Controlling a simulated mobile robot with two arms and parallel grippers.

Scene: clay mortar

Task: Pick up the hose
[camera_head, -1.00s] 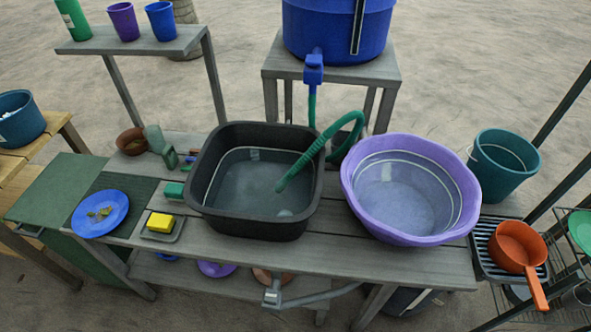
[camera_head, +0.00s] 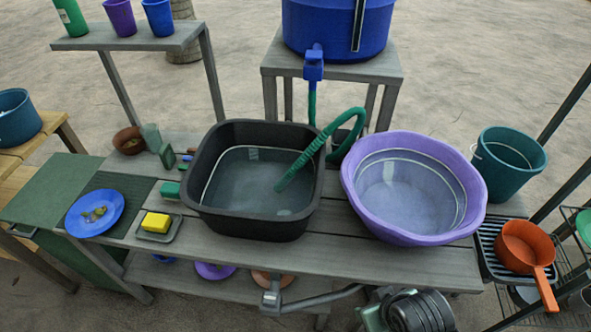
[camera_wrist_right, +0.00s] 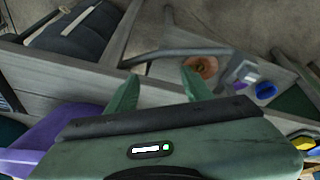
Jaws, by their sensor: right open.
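The green ribbed hose (camera_head: 312,154) runs from the blue tap (camera_head: 313,65) of the blue water tank (camera_head: 336,22). In the head view, part of my right arm shows at the bottom, in front of the bench and apart from the hose. The hose is not seen in the right wrist view. My left gripper is not in view.
A purple basin (camera_head: 413,232) stands right of the black basin. A yellow sponge (camera_head: 156,222) and a blue plate (camera_head: 95,213) lie to the left. A grey drain pipe (camera_head: 318,297) runs below the bench front. An orange pan (camera_head: 524,246) sits at the right.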

